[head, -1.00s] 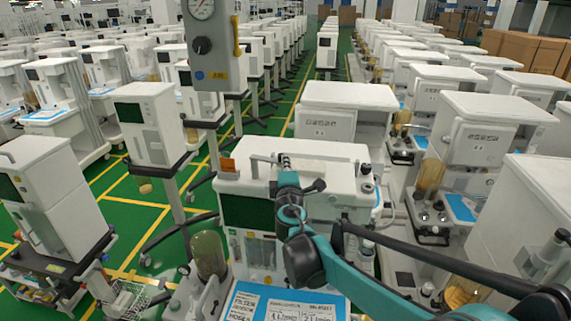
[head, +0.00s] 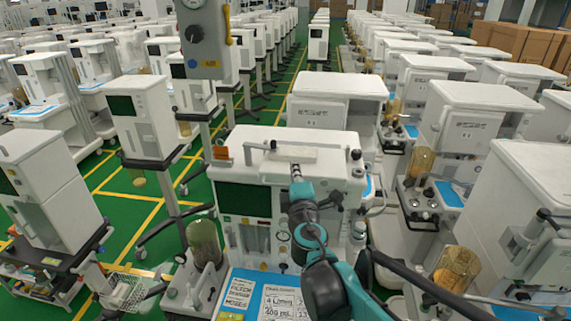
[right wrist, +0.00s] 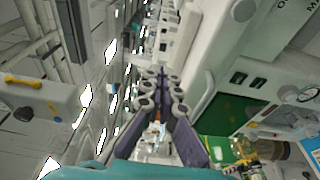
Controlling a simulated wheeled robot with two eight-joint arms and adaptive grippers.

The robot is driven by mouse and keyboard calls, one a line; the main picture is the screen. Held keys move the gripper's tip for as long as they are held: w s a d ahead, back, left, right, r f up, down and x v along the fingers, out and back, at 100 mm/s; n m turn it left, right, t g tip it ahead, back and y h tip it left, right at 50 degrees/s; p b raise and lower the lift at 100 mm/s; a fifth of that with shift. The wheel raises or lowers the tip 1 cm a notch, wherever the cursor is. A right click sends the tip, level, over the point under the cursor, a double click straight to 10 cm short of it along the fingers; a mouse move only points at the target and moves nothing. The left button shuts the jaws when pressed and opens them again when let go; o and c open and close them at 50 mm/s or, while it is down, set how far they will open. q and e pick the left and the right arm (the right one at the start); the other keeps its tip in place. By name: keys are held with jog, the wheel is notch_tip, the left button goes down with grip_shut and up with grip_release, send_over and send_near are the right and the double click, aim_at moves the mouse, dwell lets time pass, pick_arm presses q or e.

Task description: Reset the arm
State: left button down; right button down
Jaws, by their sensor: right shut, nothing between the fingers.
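My right arm, teal and black, reaches in from the lower right of the head view. Its gripper (head: 297,174) points away from me, over or in front of the nearest white anaesthesia cart (head: 345,180). In the right wrist view, the two finger linkages of this gripper (right wrist: 163,76) come together at the tips with nothing between them. I cannot tell whether the gripper touches the cart. My left gripper does not show in the head view.
A grey box with a gauge (head: 205,45) hangs at upper left. A glass canister (head: 204,243) and blue label panel (head: 260,292) are at the near cart's front. Carts crowd both sides; green floor (head: 125,195) shows in aisles at left. Cardboard boxes (head: 525,45) stand far right.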

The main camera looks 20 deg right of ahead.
jog(key=s+f+m+g+b, duration=0.25)
jog(key=s+f+b, duration=0.2)
jog(key=f, duration=0.45)
jog(key=s+a+f+m+g+b, duration=0.1)
jog(key=s+f+m+b, duration=0.25)
jog(key=f+b, duration=0.4)
jog(key=s+f+m+g+b, duration=0.2)
jog(key=s+f+m+b, duration=0.2)
jog(key=f, duration=0.6)
jog(key=s+a+f+m+g+y+b, duration=0.2)
jog(key=a+f, duration=0.4)
jog(key=f, duration=0.3)
jog(key=s+a+f+m+g+y+b, duration=0.1)
jog(key=s+a+f+y+b, duration=0.3)
jog(key=f, duration=0.6)
jog(key=s+a+g+b, duration=0.1)
jog(key=s+a+b, duration=0.1)
jog(key=s+b, duration=0.1)
jog(key=shift+m+b, duration=0.3)
jog(key=shift+m, duration=0.1)
jog(key=shift+d+f, duration=0.1)
